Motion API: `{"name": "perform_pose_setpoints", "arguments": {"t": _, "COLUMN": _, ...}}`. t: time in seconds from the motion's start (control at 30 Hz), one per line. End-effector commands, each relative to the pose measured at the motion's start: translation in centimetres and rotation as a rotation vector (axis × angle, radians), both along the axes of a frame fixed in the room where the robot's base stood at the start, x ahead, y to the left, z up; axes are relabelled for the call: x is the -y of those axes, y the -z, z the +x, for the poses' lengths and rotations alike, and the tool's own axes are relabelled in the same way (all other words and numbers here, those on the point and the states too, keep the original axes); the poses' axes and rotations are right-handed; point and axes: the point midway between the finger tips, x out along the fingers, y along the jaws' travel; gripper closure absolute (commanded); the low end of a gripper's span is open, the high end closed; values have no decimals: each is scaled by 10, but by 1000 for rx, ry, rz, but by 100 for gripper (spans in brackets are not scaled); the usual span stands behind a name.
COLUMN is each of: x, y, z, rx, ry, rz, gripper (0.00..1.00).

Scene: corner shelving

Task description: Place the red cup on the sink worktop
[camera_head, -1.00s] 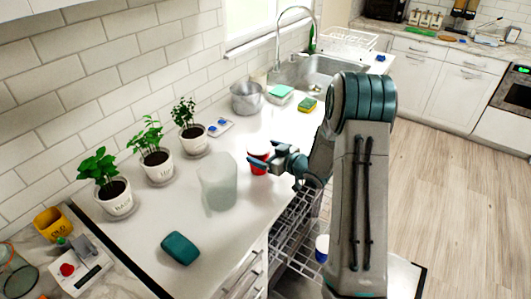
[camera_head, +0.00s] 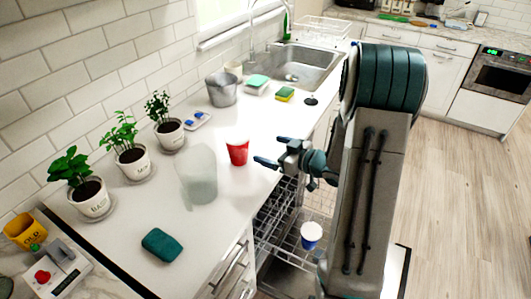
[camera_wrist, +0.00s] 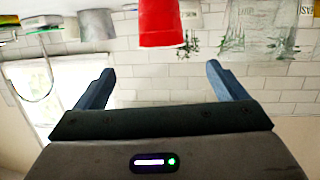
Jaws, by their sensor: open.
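The red cup (camera_head: 238,150) stands upright on the white sink worktop (camera_head: 215,230), near its front edge and right of a frosted clear container (camera_head: 197,176). My gripper (camera_head: 267,151) is open and empty, to the right of the cup and apart from it, over the worktop's front edge. In the wrist view, which is upside down, the red cup (camera_wrist: 159,22) shows at the top, beyond and between the open blue fingers (camera_wrist: 157,88). The sink (camera_head: 303,65) is at the back of the worktop.
Potted plants (camera_head: 130,150) line the wall at left. A teal block (camera_head: 162,244) lies on the front worktop. A metal pot (camera_head: 222,89) and sponges (camera_head: 284,94) stand near the sink. Below my arm, the dishwasher rack (camera_head: 275,225) is pulled out, with a blue-and-white cup (camera_head: 311,234) in it.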

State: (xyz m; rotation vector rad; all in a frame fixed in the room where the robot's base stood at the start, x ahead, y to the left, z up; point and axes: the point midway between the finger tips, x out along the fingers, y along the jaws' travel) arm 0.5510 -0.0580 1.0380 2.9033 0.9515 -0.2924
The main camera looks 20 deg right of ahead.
Motion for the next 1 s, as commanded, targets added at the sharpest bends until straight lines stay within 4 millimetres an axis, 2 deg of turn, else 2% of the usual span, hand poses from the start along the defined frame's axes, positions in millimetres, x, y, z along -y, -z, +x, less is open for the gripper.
{"name": "perform_pose_setpoints", "arguments": {"t": 0.17, "x": 5, "y": -11, "z": 6, "rx": -16, "ry": 66, "rz": -84, "gripper": 8}}
{"name": "perform_pose_setpoints", "arguments": {"t": 0.33, "x": 16, "y": -33, "z": 13, "rx": -72, "ry": 230, "rz": -242, "gripper": 8}}
{"name": "perform_pose_setpoints", "arguments": {"t": 0.53, "x": 30, "y": -62, "z": -2, "rx": -183, "ry": 431, "rz": -374, "gripper": 8}}
{"name": "perform_pose_setpoints", "arguments": {"t": 0.77, "x": 32, "y": -87, "z": -50, "rx": -363, "ry": 611, "rz": -435, "gripper": 8}}
{"name": "perform_pose_setpoints", "arguments": {"t": 1.0, "x": 11, "y": -99, "z": -125, "rx": -607, "ry": 699, "rz": -418, "gripper": 8}}
